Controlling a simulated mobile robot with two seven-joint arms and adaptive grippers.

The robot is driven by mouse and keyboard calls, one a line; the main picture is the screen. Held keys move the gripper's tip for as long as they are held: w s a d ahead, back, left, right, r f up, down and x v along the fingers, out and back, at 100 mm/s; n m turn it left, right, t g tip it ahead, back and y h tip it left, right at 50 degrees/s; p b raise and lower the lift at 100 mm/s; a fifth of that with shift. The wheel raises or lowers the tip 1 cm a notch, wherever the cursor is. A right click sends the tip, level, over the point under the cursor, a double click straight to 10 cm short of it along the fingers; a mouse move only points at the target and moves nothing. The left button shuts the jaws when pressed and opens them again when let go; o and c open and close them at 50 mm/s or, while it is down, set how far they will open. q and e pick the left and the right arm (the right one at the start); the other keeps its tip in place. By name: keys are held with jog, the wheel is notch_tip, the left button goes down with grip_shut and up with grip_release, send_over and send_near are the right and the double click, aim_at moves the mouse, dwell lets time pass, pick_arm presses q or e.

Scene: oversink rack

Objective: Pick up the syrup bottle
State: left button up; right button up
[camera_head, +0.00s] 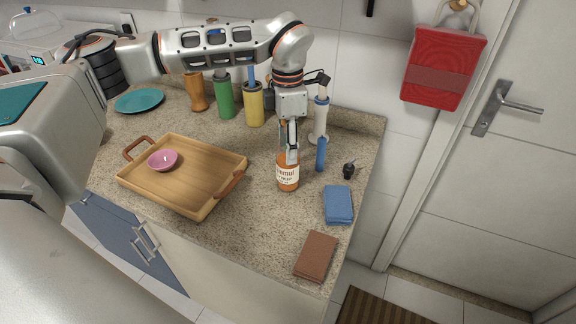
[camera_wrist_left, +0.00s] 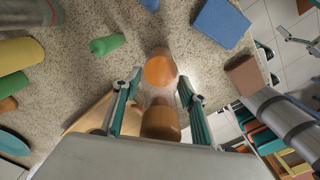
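The syrup bottle (camera_head: 288,178), orange-brown with a pale label, stands upright on the speckled counter. My left gripper (camera_head: 291,152) points down over its upper part, and the fingers hide the neck in the head view. In the left wrist view the two fingers (camera_wrist_left: 160,88) are spread apart, with the bottle (camera_wrist_left: 159,70) between them and visible gaps on both sides. A brown rounded part also shows between the fingers, nearer the camera. My right gripper is not in the head view; grey and teal parts at the wrist view's right edge may belong to it.
A wooden tray (camera_head: 190,199) with a pink bowl (camera_head: 163,160) stands left of the bottle. A blue bottle (camera_head: 321,155) and white bottle (camera_head: 318,127) stand close on the right. A blue cloth (camera_head: 338,204) and brown cloth (camera_head: 316,257) lie nearer the front.

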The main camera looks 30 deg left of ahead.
pick_arm(q)
grip_shut()
jog(key=shift+r, duration=0.1)
